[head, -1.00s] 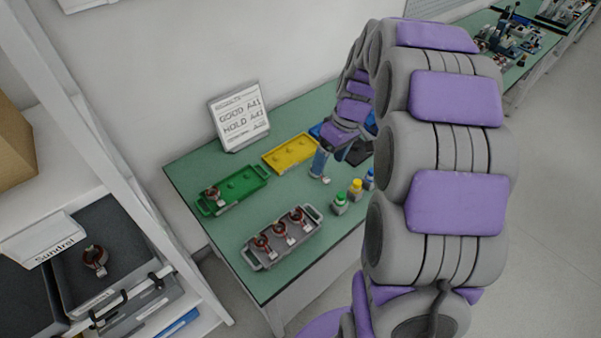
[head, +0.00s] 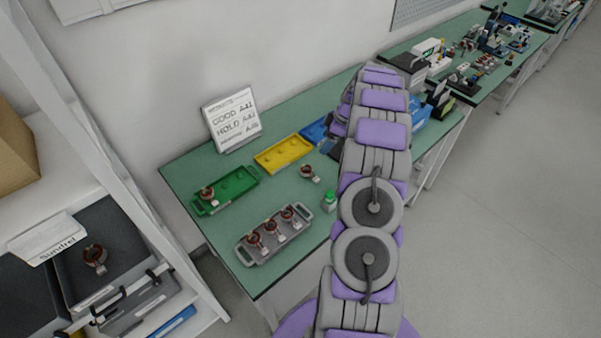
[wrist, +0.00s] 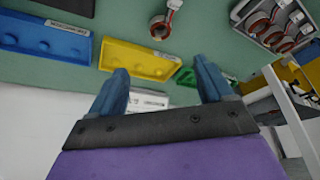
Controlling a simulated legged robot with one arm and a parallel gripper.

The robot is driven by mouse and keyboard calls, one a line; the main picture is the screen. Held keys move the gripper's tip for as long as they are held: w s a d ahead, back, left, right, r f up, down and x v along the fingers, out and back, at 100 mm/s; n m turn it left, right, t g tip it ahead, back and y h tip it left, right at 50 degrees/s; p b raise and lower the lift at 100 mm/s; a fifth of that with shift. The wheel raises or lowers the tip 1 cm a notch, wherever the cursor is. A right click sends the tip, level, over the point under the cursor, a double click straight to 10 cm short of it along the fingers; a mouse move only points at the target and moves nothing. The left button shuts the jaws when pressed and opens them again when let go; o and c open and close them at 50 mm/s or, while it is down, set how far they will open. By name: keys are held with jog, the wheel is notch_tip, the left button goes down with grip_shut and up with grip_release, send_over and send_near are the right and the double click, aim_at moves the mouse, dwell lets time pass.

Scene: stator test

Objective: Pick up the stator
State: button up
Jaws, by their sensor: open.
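A lone stator (head: 309,172), a copper-red ring with a white tag, lies on the green table in front of the yellow tray. It also shows in the wrist view (wrist: 160,27), near the top. Several more stators are in view: one in the green tray (head: 240,185), three in the grey tray (head: 262,255), and one in a dark bin on the shelf (head: 94,258). My gripper (wrist: 163,86) is open and empty, its two blue fingers apart. The lone stator is beyond the fingertips, not between them. In the head view my arm mostly hides the gripper.
A yellow tray (head: 283,154) and a blue tray (wrist: 40,38) lie along the back of the table. A sign (head: 232,119) stands behind them. A white shelf post (head: 85,130) rises at left.

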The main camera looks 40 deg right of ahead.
aim_at(308, 167)
jog(key=b+x, duration=0.1)
jog(key=x, duration=1.6)
jog(key=shift+f+b, duration=0.25)
jog(key=shift+b, duration=0.1)
jog(key=c, duration=1.3)
jog(key=shift+r, duration=0.1)
jog(key=shift+r, duration=0.1)
